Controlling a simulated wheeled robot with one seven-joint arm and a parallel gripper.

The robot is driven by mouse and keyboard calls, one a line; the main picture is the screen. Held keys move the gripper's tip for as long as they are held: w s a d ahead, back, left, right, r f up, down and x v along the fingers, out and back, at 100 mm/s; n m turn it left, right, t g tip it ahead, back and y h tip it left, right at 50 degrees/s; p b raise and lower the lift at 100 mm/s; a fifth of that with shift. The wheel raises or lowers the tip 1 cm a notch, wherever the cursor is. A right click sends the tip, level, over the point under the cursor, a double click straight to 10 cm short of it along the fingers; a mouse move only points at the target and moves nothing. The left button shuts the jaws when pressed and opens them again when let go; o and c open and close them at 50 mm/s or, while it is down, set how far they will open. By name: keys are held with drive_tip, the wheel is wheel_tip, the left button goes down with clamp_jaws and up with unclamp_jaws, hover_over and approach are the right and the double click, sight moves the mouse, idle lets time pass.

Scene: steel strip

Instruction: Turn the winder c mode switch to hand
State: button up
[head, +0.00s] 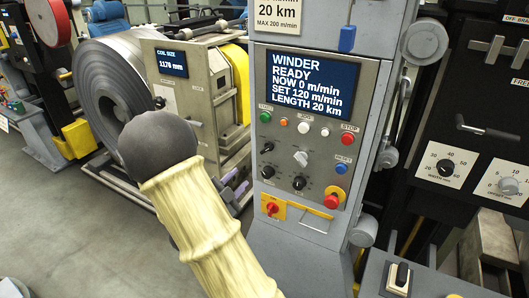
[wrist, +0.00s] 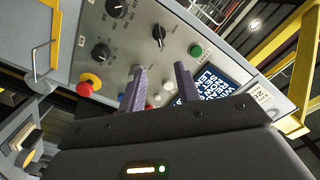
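The winder's control panel (head: 317,150) stands at centre in the head view, below a screen reading "WINDER READY". It has several black knobs, one at upper left (head: 268,147), and a pale knob (head: 301,158) near its middle; their labels are too small to read, so I cannot tell which is the mode switch. My gripper (wrist: 161,68) is open in the wrist view, its two purple fingers apart in front of the panel. A black knob (wrist: 159,35) shows beyond the fingertips. The pale knob is not clear there, perhaps behind the left finger. In the head view my arm hides most of the gripper.
A red emergency stop (head: 333,197) and a red-on-yellow switch (head: 272,208) are low on the panel. Green start (head: 265,116) and red stop (head: 347,140) buttons flank its top row. A large steel coil (head: 105,85) stands left. Another dial panel (head: 447,168) is at right.

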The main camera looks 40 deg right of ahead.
sight(266, 150)
drive_tip(key=p+x, duration=0.3)
drive_tip(key=x, duration=1.3)
drive_tip(key=shift+w+d, duration=0.1)
drive_tip(key=shift+d, duration=0.15)
clamp_jaws()
